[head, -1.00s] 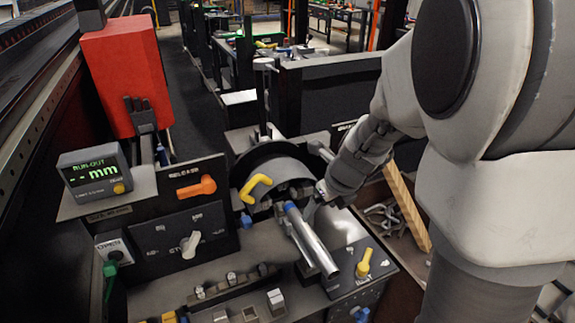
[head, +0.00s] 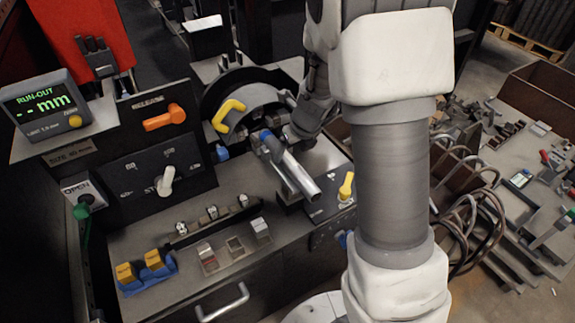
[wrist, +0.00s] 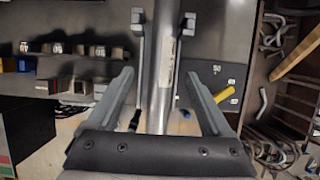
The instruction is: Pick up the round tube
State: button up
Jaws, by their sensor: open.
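The round tube (head: 300,178) is a bright silver pipe on the machine bench. It slants from the dark round die housing (head: 248,98) down to the right, with its open end toward me. In the wrist view the tube (wrist: 160,85) runs lengthwise between the fingers. My gripper (wrist: 162,22) is open, with one finger on each side of the tube and visible gaps to it. In the head view my arm hides most of the gripper, so its height over the tube cannot be told.
A yellow handle (head: 229,115) stands left of the tube's upper end. A yellow lever (head: 346,186) is on the panel to its right. Small blocks (head: 207,257) sit at the bench front. Bent tubes and scrap (head: 470,190) lie at the right.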

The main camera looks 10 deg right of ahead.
aim_at(288, 158)
jog(key=x, duration=0.1)
jog(key=b+x, duration=0.1)
jog(key=x, duration=0.1)
jog(key=b+x, duration=0.1)
jog(key=shift+w+d+f, duration=0.15)
jog(key=shift+d, duration=0.05)
jog(key=shift+w+a+f, duration=0.1)
jog(key=shift+w+f, duration=0.15)
jog(key=shift+f, duration=0.15)
jog(key=shift+r, duration=0.1)
grip_shut()
